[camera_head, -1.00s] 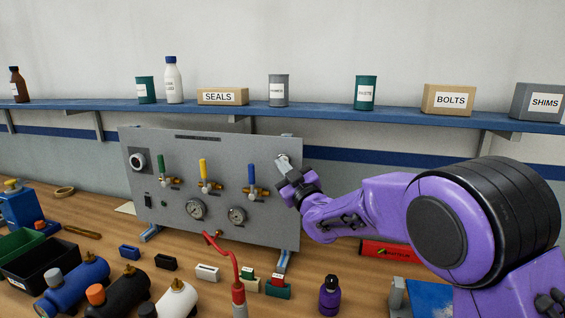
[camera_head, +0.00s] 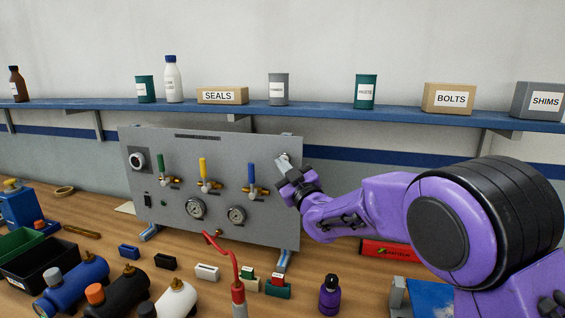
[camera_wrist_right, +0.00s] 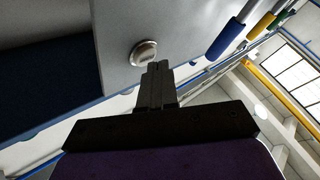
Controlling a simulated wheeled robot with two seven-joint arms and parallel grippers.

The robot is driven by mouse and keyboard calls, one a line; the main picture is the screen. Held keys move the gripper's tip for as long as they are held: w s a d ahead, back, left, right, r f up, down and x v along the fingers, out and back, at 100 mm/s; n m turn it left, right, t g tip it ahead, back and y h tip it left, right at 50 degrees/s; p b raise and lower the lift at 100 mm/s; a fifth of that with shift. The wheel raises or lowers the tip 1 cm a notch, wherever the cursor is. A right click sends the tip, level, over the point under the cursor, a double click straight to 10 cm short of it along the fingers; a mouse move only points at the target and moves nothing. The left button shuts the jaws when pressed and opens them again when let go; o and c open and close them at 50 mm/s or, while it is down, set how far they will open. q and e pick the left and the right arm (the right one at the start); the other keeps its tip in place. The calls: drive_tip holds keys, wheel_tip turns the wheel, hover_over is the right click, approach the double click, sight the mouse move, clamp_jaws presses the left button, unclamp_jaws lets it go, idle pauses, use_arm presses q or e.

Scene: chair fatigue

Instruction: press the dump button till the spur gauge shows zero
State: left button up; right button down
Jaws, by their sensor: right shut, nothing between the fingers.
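The grey panel (camera_head: 180,160) stands upright on the bench, with two round gauges, a left one (camera_head: 195,208) and a right one (camera_head: 237,215). Their needles are too small to read, and I cannot tell which is the spur gauge. My right gripper (camera_head: 283,161) is shut and empty at the panel's upper right corner. In the right wrist view a round metal button (camera_wrist_right: 141,51) sits on the panel beside the closed fingertips (camera_wrist_right: 158,68), which overlap its edge. I cannot tell whether they touch it. My left gripper is out of view.
Green (camera_head: 161,166), yellow (camera_head: 203,169) and blue (camera_head: 251,177) valve levers stick out of the panel. A red hose (camera_head: 221,247) rises in front of it. Bottles, small blocks and bins crowd the bench front. A blue shelf (camera_head: 310,110) runs above.

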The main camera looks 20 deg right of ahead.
drive_tip(key=shift+s+a, duration=0.25)
drive_tip(key=shift+s, duration=0.15)
drive_tip(key=s+a, duration=0.1)
drive_tip(key=s, duration=0.1)
drive_tip(key=s+a+b, duration=0.1)
drive_tip(key=s, duration=0.1)
drive_tip(key=shift+a, duration=0.4)
idle(0.6)
